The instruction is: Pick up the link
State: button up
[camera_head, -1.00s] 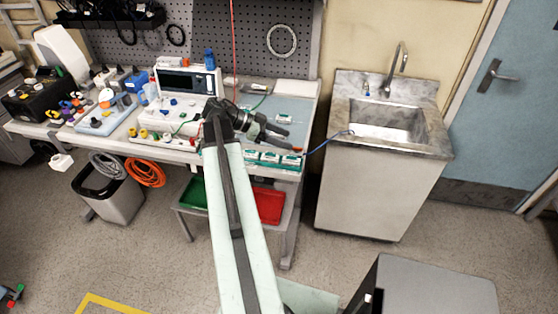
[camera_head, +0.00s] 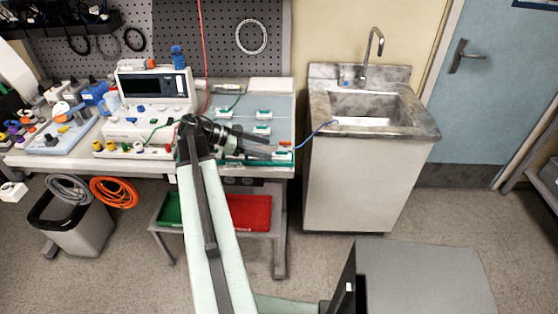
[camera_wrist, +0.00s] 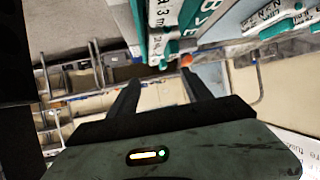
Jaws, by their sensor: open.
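Several small white and green lettered blocks sit on the right end of the workbench, such as one block (camera_head: 262,130) behind my gripper. I cannot tell for sure which piece is the link. My gripper (camera_head: 272,149) is open over the bench's front right part and points right. In the wrist view my gripper (camera_wrist: 160,78) has its two dark fingers apart, with nothing seen held between them. White and teal lettered blocks (camera_wrist: 162,35) appear close beyond the fingertips at the top. A small orange-red piece (camera_wrist: 186,60) shows near the right fingertip.
A blue cable (camera_head: 318,133) runs from the bench's right edge to the sink (camera_head: 372,105). A white instrument with a screen (camera_head: 153,88) stands left of my gripper. Red tray (camera_head: 250,212) and green tray (camera_head: 169,210) lie on a shelf below. A grey box (camera_head: 420,275) is front right.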

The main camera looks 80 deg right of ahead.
aim_at(285, 154)
jog(key=b+x, duration=0.2)
jog(key=x, duration=0.4)
jog(key=shift+w+a+f, duration=0.1)
jog(key=shift+a+f, duration=0.05)
jog(key=shift+f, duration=0.05)
grip_shut()
